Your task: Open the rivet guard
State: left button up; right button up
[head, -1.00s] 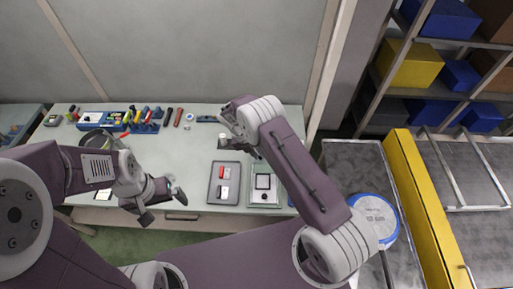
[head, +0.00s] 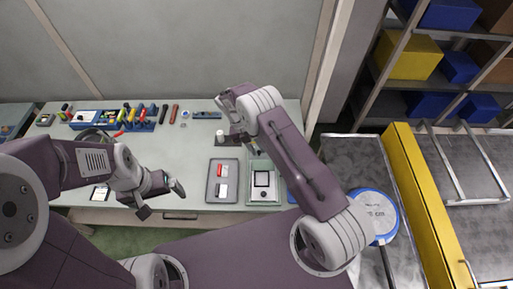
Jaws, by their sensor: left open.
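No part in view is clearly marked as the rivet guard. A long yellow panel (head: 423,190) stands upright along the conveyor at the right, and I cannot tell whether it is the guard. A metal frame with a bar (head: 460,180) lies beyond it. My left gripper (head: 162,199) is open and empty above the front edge of the workbench, far from the panel. My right gripper (head: 236,138) hangs over the middle of the bench, left of the panel. Its fingers are partly hidden by its own wrist, so its opening is unclear.
The workbench (head: 190,165) holds a blue tool rack (head: 143,125), a grey tray (head: 213,195) and a pale boxed device (head: 264,198). A blue-and-white round object (head: 374,212) sits by the conveyor, partly behind my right arm. Shelves with bins (head: 408,55) stand at the back right.

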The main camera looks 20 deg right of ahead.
jog(key=shift+w, duration=0.1)
jog(key=shift+r, duration=0.15)
jog(key=b+v, duration=0.3)
jog(key=v, duration=0.8)
jog(key=shift+r, duration=0.25)
jog(key=shift+w+a, duration=0.15)
